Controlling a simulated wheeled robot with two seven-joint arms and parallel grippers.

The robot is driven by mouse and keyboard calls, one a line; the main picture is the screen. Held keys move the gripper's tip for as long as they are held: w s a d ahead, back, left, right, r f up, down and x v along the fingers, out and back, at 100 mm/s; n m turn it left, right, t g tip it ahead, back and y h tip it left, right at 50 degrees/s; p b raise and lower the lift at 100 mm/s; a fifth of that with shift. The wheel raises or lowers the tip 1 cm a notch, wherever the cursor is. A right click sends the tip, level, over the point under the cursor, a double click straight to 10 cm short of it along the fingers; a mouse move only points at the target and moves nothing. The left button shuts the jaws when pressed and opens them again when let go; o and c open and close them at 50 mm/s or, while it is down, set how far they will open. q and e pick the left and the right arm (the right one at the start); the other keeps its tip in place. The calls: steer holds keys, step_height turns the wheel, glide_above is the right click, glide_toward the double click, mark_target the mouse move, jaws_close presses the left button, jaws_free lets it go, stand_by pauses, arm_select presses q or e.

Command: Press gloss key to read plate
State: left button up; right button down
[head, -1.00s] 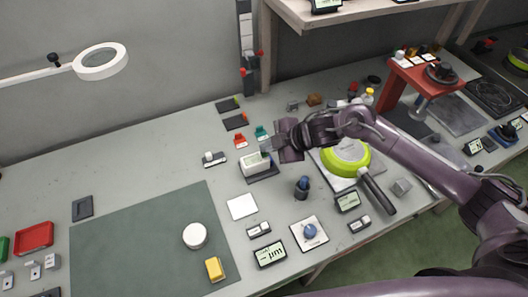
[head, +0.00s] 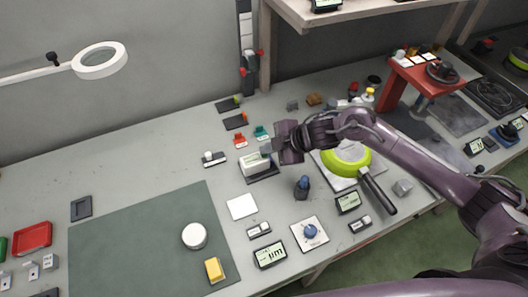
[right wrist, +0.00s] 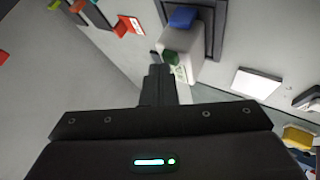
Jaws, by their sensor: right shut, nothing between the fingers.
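A pale box-shaped meter (head: 256,165) stands on a dark pad (head: 264,179) near the middle of the bench. In the right wrist view the meter (right wrist: 183,45) has a green key-like piece (right wrist: 172,58) by a small pale display and a blue part (right wrist: 183,18) on it. My right gripper (head: 268,151) is shut and empty, with its tips at the meter's upper right side. In the right wrist view its tips (right wrist: 160,70) are right beside the green piece; I cannot tell whether they touch. My left gripper is not in view.
A white square tile (head: 242,207) lies in front of the meter. A blue-topped dark bottle (head: 302,187), a blue dial unit (head: 310,233) and a lime-green ring pan (head: 345,161) stand to the right. A green mat (head: 140,240) with a white disc lies at left.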

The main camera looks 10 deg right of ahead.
mark_target(268, 157)
stand_by(0.3)
steer(key=shift+r+p, duration=0.9)
steer(key=shift+p, duration=0.05)
step_height(268, 157, up, 5)
steer(key=p, duration=0.4)
steer(key=shift+p, duration=0.35)
stand_by(0.3)
